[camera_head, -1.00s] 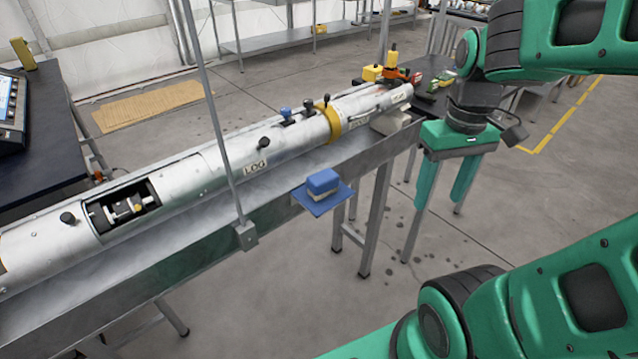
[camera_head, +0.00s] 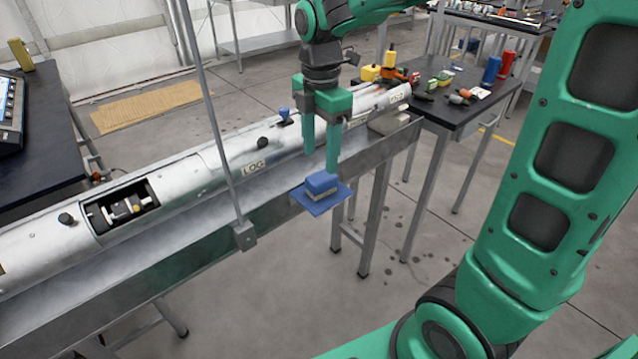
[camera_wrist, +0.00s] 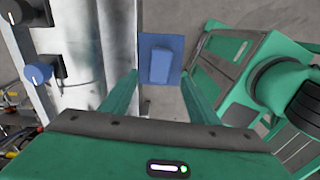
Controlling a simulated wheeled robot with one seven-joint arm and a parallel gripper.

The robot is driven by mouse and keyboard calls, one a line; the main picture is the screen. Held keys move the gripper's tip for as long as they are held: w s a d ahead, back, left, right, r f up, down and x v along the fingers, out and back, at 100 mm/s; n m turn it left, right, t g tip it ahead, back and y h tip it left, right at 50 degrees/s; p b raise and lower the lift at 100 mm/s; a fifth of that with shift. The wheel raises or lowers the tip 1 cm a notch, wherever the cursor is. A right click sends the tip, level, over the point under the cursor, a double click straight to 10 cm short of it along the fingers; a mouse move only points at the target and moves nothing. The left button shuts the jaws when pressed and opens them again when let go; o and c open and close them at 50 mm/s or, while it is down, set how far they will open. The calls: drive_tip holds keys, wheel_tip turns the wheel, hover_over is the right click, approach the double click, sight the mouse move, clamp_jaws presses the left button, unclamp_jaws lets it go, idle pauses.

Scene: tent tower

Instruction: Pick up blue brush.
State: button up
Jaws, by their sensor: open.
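The blue brush (camera_head: 321,185) is a small block with a blue top and a pale lower band. It rests on a flat blue plate (camera_head: 334,201) that juts from the side of the metal trough. My gripper (camera_head: 320,160) is open and empty, fingers pointing down, and appears just above and behind the brush in the head view. In the wrist view the brush (camera_wrist: 160,66) lies beyond the fingertips and between them, on the blue plate (camera_wrist: 174,42). The gap between fingertips and brush is hard to judge.
A long silver tube (camera_head: 200,185) with knobs lies in the metal trough (camera_head: 160,258) beside the brush. A thin upright pole (camera_head: 215,120) rises from the trough at the left. A dark table (camera_head: 460,100) with tools stands at the back right. Open floor lies in front.

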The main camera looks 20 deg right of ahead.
sight(322, 175)
drive_tip(key=f, duration=0.8)
drive_tip(key=shift+w+d, duration=0.1)
drive_tip(key=shift+d, duration=0.15)
drive_tip(key=c, duration=1.1)
